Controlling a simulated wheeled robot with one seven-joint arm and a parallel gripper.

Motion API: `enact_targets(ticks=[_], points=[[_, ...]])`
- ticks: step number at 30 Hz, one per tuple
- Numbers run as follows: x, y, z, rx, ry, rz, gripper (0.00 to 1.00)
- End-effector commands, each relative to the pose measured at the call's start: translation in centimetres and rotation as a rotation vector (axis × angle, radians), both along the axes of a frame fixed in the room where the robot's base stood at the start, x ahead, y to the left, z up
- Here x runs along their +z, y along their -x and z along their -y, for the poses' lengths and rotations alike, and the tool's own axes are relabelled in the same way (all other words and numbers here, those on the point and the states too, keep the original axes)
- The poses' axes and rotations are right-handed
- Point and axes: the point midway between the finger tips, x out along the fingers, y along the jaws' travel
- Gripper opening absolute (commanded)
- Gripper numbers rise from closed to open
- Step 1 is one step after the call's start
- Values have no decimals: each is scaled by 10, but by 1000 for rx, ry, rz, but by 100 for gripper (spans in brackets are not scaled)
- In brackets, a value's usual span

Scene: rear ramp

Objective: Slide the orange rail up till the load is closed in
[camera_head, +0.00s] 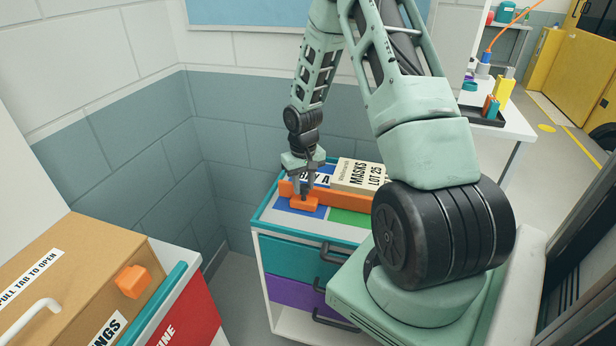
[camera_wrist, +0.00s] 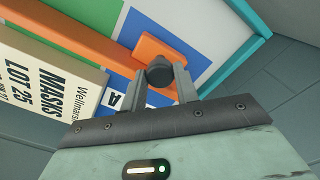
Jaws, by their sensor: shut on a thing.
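The orange rail (camera_head: 345,200) runs across the top of the teal-edged cart, in front of the masks box (camera_head: 360,173); it also shows in the wrist view (camera_wrist: 65,30). An orange block (camera_wrist: 150,50) with a dark round knob (camera_wrist: 159,73) joins the rail near its left end in the head view. My gripper (camera_head: 303,194) is over this block, its fingers shut on the knob. The cream box reads "MASKS LOT 25" and lies behind the rail, close to it. A white label reading "BAY A" (camera_head: 311,180) is partly hidden by my gripper.
Blue and green patches (camera_wrist: 94,14) lie on the cart top on the rail's front side. The cart has teal and purple drawers (camera_head: 295,260) with dark handles. A tiled wall is behind. A brown carton (camera_head: 70,265) stands at lower left, and a white table (camera_head: 500,125) at right.

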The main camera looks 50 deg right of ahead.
Motion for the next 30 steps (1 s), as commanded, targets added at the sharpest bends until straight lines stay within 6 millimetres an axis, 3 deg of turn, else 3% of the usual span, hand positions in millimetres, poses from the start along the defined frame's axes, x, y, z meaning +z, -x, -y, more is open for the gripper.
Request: enact_targets(ticks=[4,13,14,15,16,25,30], points=[[0,7,-18,2,-1,-1,0],[0,7,-18,0,-1,0,0],[0,7,-18,0,-1,0,38],[0,7,-18,0,-1,0,50],[0,7,-18,0,-1,0,52],[2,7,-18,0,0,1,52],[20,6,-17,-2,2,5,52]])
